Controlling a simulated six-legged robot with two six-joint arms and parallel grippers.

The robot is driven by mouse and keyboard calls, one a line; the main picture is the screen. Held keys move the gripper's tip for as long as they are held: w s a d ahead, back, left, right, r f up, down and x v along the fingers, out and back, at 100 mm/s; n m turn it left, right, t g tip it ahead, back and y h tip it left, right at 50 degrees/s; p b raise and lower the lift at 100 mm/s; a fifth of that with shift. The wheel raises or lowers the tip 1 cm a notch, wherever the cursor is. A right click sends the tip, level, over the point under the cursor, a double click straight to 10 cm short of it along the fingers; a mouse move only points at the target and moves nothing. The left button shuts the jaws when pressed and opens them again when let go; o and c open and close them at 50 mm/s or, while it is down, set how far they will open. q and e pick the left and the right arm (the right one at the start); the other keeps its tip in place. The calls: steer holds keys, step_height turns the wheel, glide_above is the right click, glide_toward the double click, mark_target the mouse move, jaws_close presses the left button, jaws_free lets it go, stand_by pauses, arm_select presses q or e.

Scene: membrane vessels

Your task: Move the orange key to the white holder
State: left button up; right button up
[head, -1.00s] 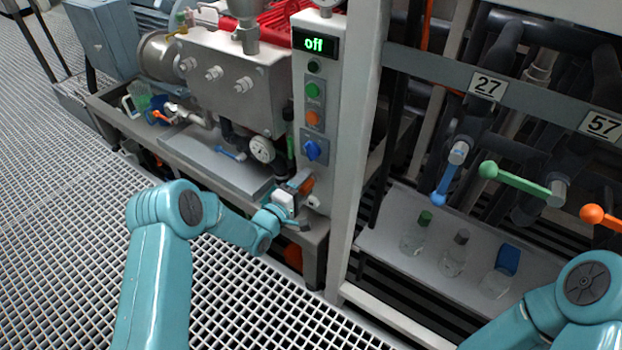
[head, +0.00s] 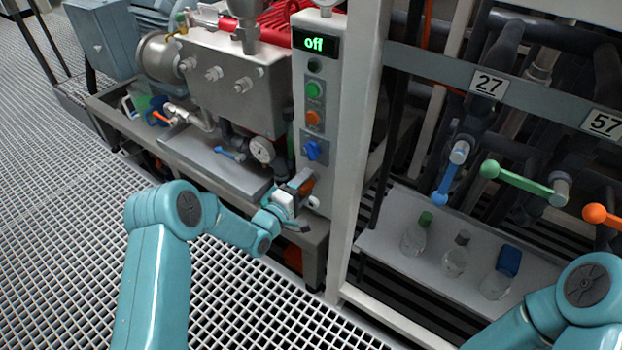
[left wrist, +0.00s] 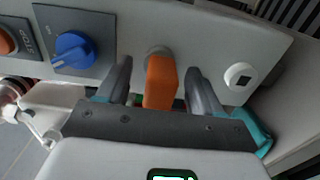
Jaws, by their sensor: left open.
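The orange key (left wrist: 160,82) stands out from a round socket on the grey panel (left wrist: 215,45) in the left wrist view. My left gripper (left wrist: 160,78) is open, with one finger on each side of the key and a gap showing on both sides. In the head view my left gripper (head: 298,192) is at the lower part of the control panel, and the orange key (head: 306,186) is partly hidden by it. A white round fitting with a dark square hole (left wrist: 241,76), perhaps the white holder, is right of the key. My right gripper is out of view.
A blue knob (left wrist: 73,50) and an orange button (left wrist: 6,42) are left of the key on the panel. The display (head: 315,44) reads "off". Several bottles (head: 455,254) stand on a shelf at right, below coloured valve handles (head: 520,180).

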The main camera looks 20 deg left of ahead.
arm_select(q)
jaws_close()
steer(key=shift+p+v, duration=0.35)
steer(key=shift+v, duration=2.6)
steer(key=shift+s, duration=0.1)
steer(key=s+r+n+t+y, duration=0.1)
steer(key=s+r+n+y, duration=0.3)
steer(key=r, duration=0.5)
steer(key=s+y, duration=0.2)
steer(key=s, duration=0.1)
steer(key=shift+d+r, duration=0.35)
steer(key=shift+s, duration=0.1)
